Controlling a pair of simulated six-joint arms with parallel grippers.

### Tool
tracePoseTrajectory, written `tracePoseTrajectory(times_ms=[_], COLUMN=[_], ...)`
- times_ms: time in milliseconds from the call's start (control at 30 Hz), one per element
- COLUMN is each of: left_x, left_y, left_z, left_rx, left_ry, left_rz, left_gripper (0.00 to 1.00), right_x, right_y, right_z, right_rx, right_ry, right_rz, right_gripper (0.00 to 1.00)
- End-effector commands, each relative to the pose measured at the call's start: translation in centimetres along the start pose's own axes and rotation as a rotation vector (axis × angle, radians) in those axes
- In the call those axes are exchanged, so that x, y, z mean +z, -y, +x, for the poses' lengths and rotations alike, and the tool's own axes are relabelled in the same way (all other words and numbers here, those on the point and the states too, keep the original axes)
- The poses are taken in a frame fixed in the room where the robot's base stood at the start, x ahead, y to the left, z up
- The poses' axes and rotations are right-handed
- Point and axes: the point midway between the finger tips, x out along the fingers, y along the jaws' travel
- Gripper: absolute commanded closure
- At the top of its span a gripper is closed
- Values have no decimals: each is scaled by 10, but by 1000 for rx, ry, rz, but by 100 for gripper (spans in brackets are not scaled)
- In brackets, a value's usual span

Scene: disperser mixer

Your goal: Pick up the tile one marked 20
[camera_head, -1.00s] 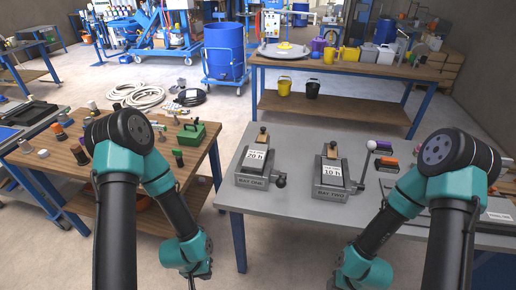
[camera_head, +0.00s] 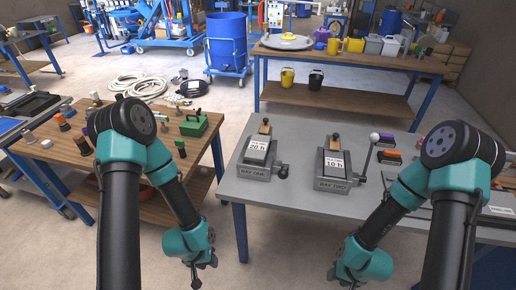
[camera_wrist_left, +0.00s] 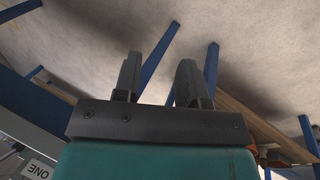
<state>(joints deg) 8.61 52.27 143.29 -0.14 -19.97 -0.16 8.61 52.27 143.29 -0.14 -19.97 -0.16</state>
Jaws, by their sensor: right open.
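The tile marked 20 h (camera_head: 258,148) rests in the grey block labelled BAY ONE (camera_head: 252,170) on the grey table. A wooden piece (camera_head: 265,127) stands at its back end. A second tile, marked 10 h (camera_head: 334,163), rests in the BAY TWO block (camera_head: 333,184) to the right. My left gripper (camera_head: 200,277) hangs low in front of the table's left edge, well apart from the tiles. In the left wrist view its fingers (camera_wrist_left: 158,75) are apart with nothing between them. My right gripper (camera_head: 343,280) is open, low in front of the table, partly cut by the bottom edge.
A lever with a white knob (camera_head: 374,137) stands right of BAY TWO, near purple and orange pieces (camera_head: 388,157). A wooden bench (camera_head: 60,150) with a green box (camera_head: 194,124) and small bottles stands left. A gap separates it from the grey table (camera_head: 285,205).

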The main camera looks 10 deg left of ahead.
Motion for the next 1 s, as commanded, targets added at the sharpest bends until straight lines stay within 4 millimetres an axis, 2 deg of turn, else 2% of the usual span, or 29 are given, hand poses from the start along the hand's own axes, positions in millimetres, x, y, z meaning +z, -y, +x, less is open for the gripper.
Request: tracePoseTrajectory(times_ms=[67,633,867,1000], left_x=[0,0,0,-9], left_y=[0,0,0,-4], left_z=[0,0,0,-7], left_rx=[0,0,0,7], left_ry=[0,0,0,-6], left_rz=[0,0,4,82], left_gripper=[54,0,0,0], right_x=[0,0,0,0], right_y=[0,0,0,0], right_z=[0,0,0,0], right_rx=[0,0,0,0], right_ry=[0,0,0,0], right_rz=[0,0,0,0], right_gripper=[57,57,57,57])
